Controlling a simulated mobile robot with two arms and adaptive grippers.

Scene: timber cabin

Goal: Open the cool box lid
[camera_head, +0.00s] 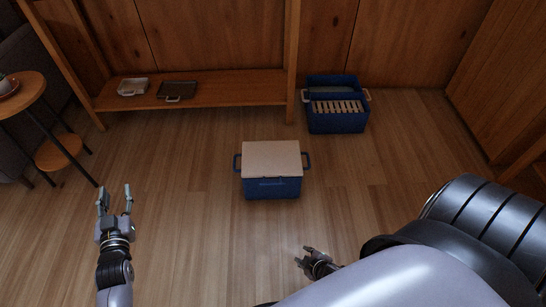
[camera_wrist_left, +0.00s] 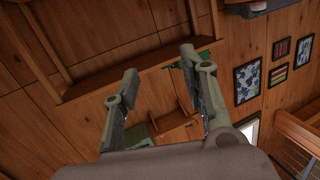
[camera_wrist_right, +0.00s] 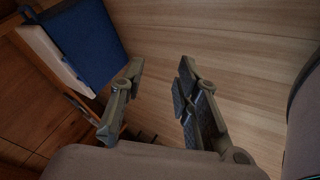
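The cool box (camera_head: 273,187) stands on the wooden floor in the middle of the head view. It has a blue body, a pale lid (camera_head: 271,156) that lies shut on top, and a blue handle on each side. My left gripper (camera_head: 115,194) is open and empty, to the left of the cool box and apart from it. My right gripper (camera_head: 304,256) is open and empty, in front of the cool box and slightly right. In the right wrist view the blue body of a box (camera_wrist_right: 88,40) with a pale part shows at upper left, beyond the fingers (camera_wrist_right: 158,82).
A blue crate (camera_head: 338,122) with slats stands behind on the right. A low wooden shelf (camera_head: 222,88) at the back holds a white dish (camera_head: 133,87) and a dark tray (camera_head: 178,90). A round side table (camera_head: 22,91) stands at left. The floor around the cool box is clear.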

